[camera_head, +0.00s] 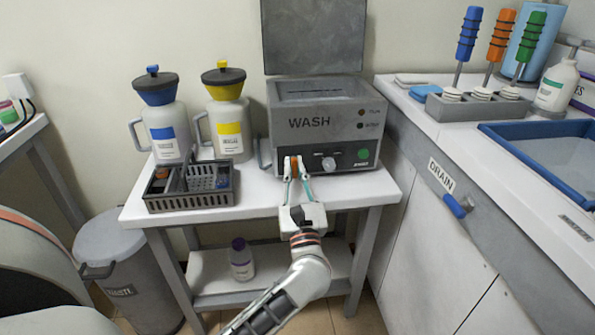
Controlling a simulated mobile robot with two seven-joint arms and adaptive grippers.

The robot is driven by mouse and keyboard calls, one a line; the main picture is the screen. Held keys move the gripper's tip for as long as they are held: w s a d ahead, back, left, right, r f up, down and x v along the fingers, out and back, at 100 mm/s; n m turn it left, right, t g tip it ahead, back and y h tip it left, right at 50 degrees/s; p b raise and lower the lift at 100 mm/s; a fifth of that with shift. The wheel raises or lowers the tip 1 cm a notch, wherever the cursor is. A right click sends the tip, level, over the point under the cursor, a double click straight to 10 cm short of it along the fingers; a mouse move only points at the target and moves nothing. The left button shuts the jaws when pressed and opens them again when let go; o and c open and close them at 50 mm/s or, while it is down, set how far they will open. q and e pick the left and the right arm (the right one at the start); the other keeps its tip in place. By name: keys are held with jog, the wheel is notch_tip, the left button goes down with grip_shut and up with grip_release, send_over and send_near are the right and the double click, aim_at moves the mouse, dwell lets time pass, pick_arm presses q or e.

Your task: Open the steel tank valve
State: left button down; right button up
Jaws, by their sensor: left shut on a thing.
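The grey steel box marked WASH (310,125) stands on the white table with its lid raised. A small orange-brown part (294,164) is at the lower left of its front, partly hidden by fingers; I take it to be the valve handle. My left gripper (296,168) reaches it from the front, its two fingers shut on it from both sides. How far the valve is turned cannot be told. My right gripper is not in view.
The box's front has a white knob (328,164) and a green button (363,154). Left of it stand a blue-topped jug (163,120), a yellow-topped jug (228,112) and a dark basket (190,200). At right is a counter with a blue DRAIN handle (455,206).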

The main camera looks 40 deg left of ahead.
pick_arm(q)
jog(key=shift+f, duration=0.1)
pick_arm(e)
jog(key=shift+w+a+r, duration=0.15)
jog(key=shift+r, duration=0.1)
pick_arm(q)
jog(key=c, duration=2.1)
grip_release()
jog(key=shift+v, duration=3.75)
